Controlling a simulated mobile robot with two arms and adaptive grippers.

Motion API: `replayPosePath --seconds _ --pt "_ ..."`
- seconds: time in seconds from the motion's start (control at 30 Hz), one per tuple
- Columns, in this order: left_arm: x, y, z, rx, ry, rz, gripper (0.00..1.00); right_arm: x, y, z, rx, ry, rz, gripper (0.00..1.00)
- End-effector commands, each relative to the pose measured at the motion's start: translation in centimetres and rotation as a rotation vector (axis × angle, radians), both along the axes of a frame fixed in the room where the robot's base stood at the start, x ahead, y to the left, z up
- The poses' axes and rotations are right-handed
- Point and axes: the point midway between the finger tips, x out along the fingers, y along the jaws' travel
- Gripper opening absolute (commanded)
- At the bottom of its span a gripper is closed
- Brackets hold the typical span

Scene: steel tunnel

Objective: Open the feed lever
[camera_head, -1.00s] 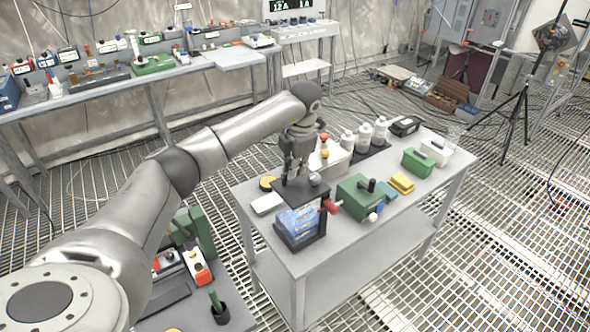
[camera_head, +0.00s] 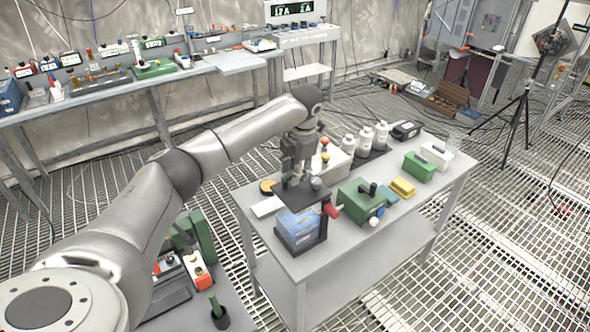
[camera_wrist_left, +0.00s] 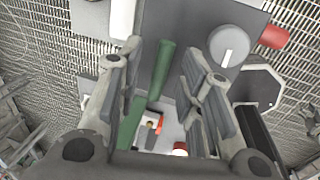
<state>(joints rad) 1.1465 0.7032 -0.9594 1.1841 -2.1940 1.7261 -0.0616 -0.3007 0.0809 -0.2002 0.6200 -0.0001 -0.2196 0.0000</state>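A feeder-like device stands on the grey table, with a dark top plate (camera_head: 302,193) over a blue-and-clear box (camera_head: 299,228). A round grey knob (camera_head: 316,183) and a red knob (camera_head: 332,210) sit at its right side. A slim green lever (camera_head: 285,182) rises at the plate's left. My left gripper (camera_head: 294,178) is above the plate, pointing down. In the left wrist view its fingers (camera_wrist_left: 160,95) are open, and the green lever (camera_wrist_left: 164,68) shows in the gap between them, with no visible grip. The grey knob (camera_wrist_left: 228,46) and red knob (camera_wrist_left: 273,37) lie to the right. My right gripper is out of view.
A green box with a black handle (camera_head: 361,200), a yellow block (camera_head: 402,187) and white bottles (camera_head: 365,141) stand on the same table. A lower surface with a green holder (camera_head: 219,310) is at front left. Open grating floor lies to the right.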

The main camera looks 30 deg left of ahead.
Motion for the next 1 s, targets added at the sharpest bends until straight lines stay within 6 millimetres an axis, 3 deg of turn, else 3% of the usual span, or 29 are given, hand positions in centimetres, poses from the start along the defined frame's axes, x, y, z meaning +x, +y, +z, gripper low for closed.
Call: replayPosePath --seconds 0.17,0.27,0.7,1.0 --pt "0.0 -0.1 0.4 0.0 -0.001 -0.001 0.34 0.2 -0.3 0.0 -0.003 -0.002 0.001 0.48" --pt "0.0 -0.3 1.7 -0.001 -0.003 -0.002 0.34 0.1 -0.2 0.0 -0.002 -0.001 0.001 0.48" --pt "-0.6 -1.9 10.1 0.0 -0.003 -0.001 0.34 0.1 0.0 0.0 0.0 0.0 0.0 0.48" --pt "-0.9 -2.2 11.8 0.0 0.0 0.0 0.34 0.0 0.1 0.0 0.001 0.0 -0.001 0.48"
